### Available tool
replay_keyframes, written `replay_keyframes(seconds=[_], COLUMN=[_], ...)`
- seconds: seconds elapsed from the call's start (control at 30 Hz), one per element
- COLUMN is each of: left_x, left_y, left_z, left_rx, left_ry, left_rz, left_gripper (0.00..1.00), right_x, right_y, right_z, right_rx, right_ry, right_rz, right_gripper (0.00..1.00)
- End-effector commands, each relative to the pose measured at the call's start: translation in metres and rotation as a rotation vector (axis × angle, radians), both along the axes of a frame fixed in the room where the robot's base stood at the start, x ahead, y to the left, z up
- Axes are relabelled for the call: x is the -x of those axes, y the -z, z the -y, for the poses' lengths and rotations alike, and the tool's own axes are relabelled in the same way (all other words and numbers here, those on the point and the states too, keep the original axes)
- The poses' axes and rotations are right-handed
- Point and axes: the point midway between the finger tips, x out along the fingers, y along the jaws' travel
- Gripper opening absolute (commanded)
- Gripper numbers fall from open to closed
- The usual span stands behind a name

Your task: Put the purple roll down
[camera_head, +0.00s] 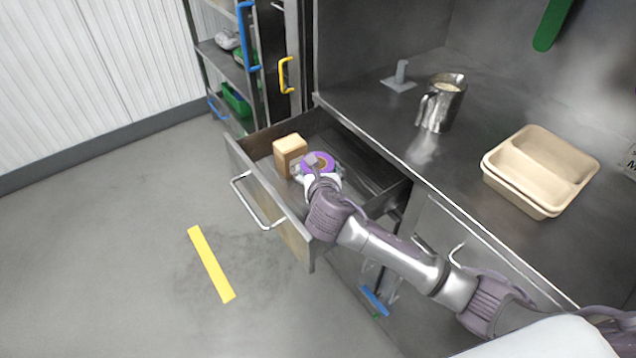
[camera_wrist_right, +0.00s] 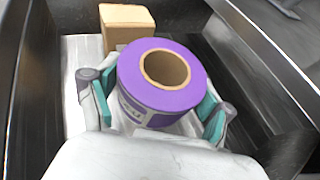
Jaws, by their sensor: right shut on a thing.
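The purple roll (camera_head: 324,160) has a brown cardboard core and is in the open drawer (camera_head: 262,166) in the head view. In the right wrist view the purple roll (camera_wrist_right: 186,84) is between the teal finger pads of my right gripper (camera_wrist_right: 158,108). My right gripper (camera_head: 318,178) is shut on its sides, reaching down into the drawer. I cannot tell whether the roll touches the drawer floor. My left gripper is not in view.
A tan box (camera_head: 290,152) stands in the drawer beside the roll; it also shows in the wrist view (camera_wrist_right: 124,24). The drawer's far right part is empty. A metal pitcher (camera_head: 441,103) and beige trays (camera_head: 541,170) stand on the counter (camera_head: 462,160).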

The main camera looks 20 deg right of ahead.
Motion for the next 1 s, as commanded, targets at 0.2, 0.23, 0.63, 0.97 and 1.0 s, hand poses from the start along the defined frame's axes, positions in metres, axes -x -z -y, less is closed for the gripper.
replay_keyframes(seconds=[0.2, 0.23, 0.63, 0.97, 1.0], left_x=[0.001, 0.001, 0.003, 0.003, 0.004], left_y=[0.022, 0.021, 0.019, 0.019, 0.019], left_z=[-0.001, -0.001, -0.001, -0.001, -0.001], left_rx=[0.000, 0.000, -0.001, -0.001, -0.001], left_ry=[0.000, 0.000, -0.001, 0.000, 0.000], left_rz=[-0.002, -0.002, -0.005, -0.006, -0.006], left_gripper=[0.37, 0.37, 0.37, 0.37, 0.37], right_x=[0.000, 0.000, 0.000, 0.000, 0.000], right_y=[0.015, 0.014, 0.020, 0.026, 0.026], right_z=[0.000, 0.000, 0.000, 0.001, 0.001], right_rx=[0.001, 0.001, 0.001, 0.001, 0.001], right_ry=[0.001, 0.001, 0.001, 0.001, 0.001], right_rz=[0.002, 0.002, 0.001, 0.001, 0.001], right_gripper=[0.41, 0.41, 0.41, 0.89, 0.96])
